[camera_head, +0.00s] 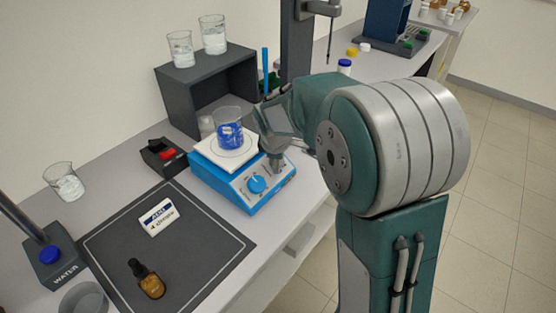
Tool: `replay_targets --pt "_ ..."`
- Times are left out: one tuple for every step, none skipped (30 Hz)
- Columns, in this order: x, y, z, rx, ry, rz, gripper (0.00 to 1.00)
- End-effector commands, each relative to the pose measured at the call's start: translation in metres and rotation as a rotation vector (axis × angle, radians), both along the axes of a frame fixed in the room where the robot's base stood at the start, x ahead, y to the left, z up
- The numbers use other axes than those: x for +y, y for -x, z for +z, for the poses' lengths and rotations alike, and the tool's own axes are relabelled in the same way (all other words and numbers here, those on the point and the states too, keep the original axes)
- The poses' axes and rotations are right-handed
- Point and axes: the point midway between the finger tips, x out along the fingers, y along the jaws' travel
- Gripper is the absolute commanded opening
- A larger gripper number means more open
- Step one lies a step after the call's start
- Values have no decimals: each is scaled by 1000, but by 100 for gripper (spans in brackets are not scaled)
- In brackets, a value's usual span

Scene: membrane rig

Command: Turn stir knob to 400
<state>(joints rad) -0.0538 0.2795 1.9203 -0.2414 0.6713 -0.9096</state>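The blue stirrer hotplate (232,190) stands on the bench with a white top plate. A beaker of blue liquid (229,135) sits on the plate. A blue knob with a dial scale (257,184) shows on the left part of the sloped front panel; its label and setting are too small to read. My gripper (275,158) points down at the right part of the panel, right of the blue knob, and covers whatever is there. Its fingertips are small and partly hidden, so I cannot tell whether they touch or hold anything. I cannot tell which knob is the stir knob.
A dark shelf (206,82) with two beakers on top stands behind the hotplate. A black box with a red part (165,155) is to its left. A dark mat (205,232) in front holds a white labelled block (159,217) and a brown dropper bottle (147,281).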

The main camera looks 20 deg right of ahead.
Motion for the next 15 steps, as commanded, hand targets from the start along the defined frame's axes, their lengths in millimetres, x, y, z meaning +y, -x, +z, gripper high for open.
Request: replay_targets --pt "0 0 -1 1 0 0 8" --pt "0 0 -1 1 0 0 8" --pt "0 0 -1 2 -1 -1 8" --pt "0 0 -1 2 -1 -2 8" --pt "0 0 -1 2 -2 -4 8" --pt "0 0 -1 4 -5 -8 8" --pt "0 0 -1 6 -7 -11 8" --pt "0 0 -1 8 -10 -16 8" --pt "0 0 -2 11 -14 -25 8" --pt "0 0 -2 14 -17 -32 8" --pt "0 0 -2 18 -22 -41 8" --pt "0 0 -2 25 -31 -55 8" --pt "0 0 -2 29 -39 -68 8" --pt "0 0 -1 34 -46 -82 8" --pt "0 0 -1 43 -57 -104 8"
